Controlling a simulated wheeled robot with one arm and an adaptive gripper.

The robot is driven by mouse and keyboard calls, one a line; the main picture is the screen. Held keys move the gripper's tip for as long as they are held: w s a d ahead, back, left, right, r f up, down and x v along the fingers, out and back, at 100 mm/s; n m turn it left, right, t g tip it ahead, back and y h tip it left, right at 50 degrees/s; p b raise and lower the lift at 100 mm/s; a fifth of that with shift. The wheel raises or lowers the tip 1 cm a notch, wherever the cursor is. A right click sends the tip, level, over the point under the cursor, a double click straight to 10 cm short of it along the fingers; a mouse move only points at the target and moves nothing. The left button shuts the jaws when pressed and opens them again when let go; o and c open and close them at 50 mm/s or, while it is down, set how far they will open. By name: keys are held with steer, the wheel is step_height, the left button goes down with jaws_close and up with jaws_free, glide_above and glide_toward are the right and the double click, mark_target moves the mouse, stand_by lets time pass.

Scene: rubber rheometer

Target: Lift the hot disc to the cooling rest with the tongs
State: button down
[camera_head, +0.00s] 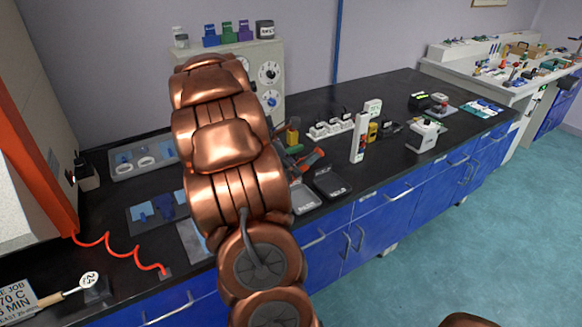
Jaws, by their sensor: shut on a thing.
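A tool with orange-red arms (308,159) shows just right of my copper-coloured arm, over the black bench. It may be the tongs, but it is too small and too covered to be sure. My arm runs up the middle of the head view and hides the bench behind it. I cannot make out my gripper; it seems to be behind the arm. I cannot pick out the hot disc or the cooling rest.
The black bench (400,167) carries a grey tray with rings (118,172), an open dark case (331,183), a white upright stand (358,138) and a white device (421,138). Blue drawers face the floor.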

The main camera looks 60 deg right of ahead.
steer(key=c, duration=1.2)
jaws_free()
steer(key=shift+c, duration=0.2)
steer(key=shift+r, duration=0.1)
step_height(320, 180, up, 10)
steer(key=p, duration=0.7)
